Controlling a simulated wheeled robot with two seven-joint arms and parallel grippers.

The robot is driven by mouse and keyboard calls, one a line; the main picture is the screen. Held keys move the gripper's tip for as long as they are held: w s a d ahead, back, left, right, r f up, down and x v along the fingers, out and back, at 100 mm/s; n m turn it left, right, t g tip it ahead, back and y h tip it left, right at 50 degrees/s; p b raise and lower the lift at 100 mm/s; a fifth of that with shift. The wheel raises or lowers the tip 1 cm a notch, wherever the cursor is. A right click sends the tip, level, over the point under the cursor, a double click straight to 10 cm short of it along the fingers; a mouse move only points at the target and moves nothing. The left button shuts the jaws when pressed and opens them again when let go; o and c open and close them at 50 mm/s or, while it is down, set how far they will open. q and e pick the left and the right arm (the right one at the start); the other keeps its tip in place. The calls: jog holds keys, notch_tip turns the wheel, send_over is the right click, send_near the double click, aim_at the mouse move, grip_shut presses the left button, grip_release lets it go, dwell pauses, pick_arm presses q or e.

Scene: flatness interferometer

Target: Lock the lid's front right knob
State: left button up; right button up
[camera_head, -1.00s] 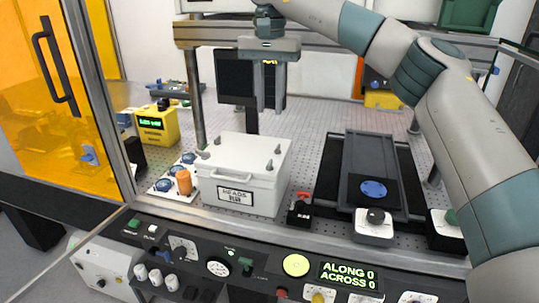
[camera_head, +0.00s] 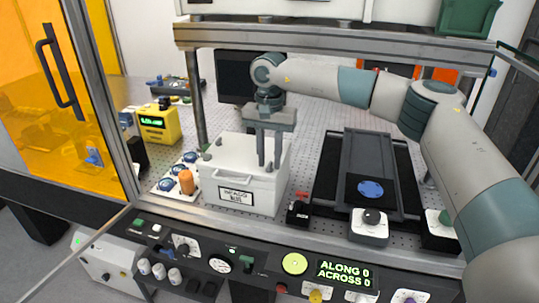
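The white box with a lid (camera_head: 232,155) stands on the perforated plate, with a dark-framed label (camera_head: 236,196) on its front wall. My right gripper (camera_head: 269,165) points straight down over the right part of the lid. Its two fingers are apart, with a gap showing between them, and their tips are close to the lid at the front right knob. The knob is mostly hidden by the fingers, and I cannot tell whether they touch it. A small grey knob (camera_head: 206,155) shows at the lid's left side. My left gripper is not in view.
An orange cylinder (camera_head: 186,182) stands left of the box. A dark stage with a blue disc (camera_head: 370,189) lies to the right. The control panel with a green display (camera_head: 345,272) runs along the front.

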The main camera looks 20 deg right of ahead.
jog(key=shift+f, duration=0.2)
grip_shut()
